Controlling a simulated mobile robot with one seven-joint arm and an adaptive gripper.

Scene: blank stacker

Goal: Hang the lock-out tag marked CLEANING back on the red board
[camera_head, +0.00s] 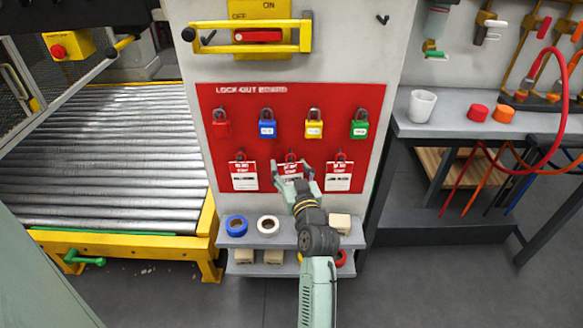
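The red lock-out board (365,100) is on the front of a pale cabinet. Three red-and-white tags hang in its lower row: a left tag (244,176), a middle tag (290,168) and a right tag (339,177). Their lower print is too small to read, so I cannot tell which says CLEANING. My gripper (292,172) is in front of the middle tag, its two fingers spread apart on either side of it. The gripper and wrist hide the lower part of that tag. I cannot tell whether the fingers touch it.
Red, blue, yellow and green padlocks hang above the tags. A small shelf (255,240) below holds tape rolls (237,225) and blocks. A roller conveyor (110,150) is at left. A grey bench (450,120) with a white cup (422,106) and hoses is at right.

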